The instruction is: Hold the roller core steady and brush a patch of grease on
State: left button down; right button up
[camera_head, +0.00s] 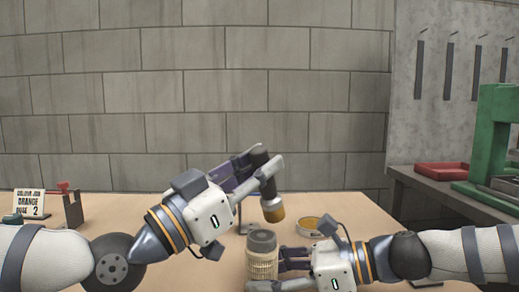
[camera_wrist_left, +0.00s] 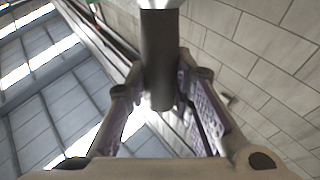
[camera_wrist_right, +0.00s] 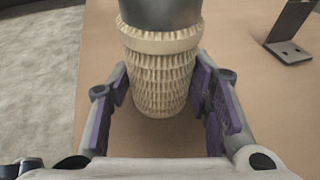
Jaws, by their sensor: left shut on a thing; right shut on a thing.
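The roller core (camera_head: 261,264), a beige ribbed mesh cylinder with a dark grey top, stands upright on the table. My right gripper (camera_head: 270,270) is shut on it from the right. In the right wrist view the core (camera_wrist_right: 160,80) sits between the purple finger pads. My left gripper (camera_head: 258,170) is shut on the dark handle of a brush (camera_head: 272,203) with amber bristles pointing down. The bristles are above the core's top and appear apart from it. The dark handle (camera_wrist_left: 158,60) shows between the fingers in the left wrist view. An open round tin (camera_head: 308,226) with amber contents stands behind and right of the core.
A side bench at right bears a red tray (camera_head: 441,169) and a green press (camera_head: 491,135). A block wall stands behind.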

pick_arm(q)
jog(key=shift+f, duration=0.45)
jog(key=shift+s, duration=0.3)
jog(key=shift+s+d, duration=0.15)
jog(key=shift+s, duration=1.05)
jog(key=shift+s+d, duration=0.15)
jog(key=shift+s, duration=1)
jog(key=shift+w+a+r, duration=0.1)
jog(key=shift+w+a, duration=0.05)
jog(key=shift+w, duration=1.2)
jog(key=shift+w+a+r, duration=0.1)
jog(key=shift+w+a, duration=0.05)
jog(key=shift+w, duration=1.15)
jog(key=shift+r, duration=3.55)
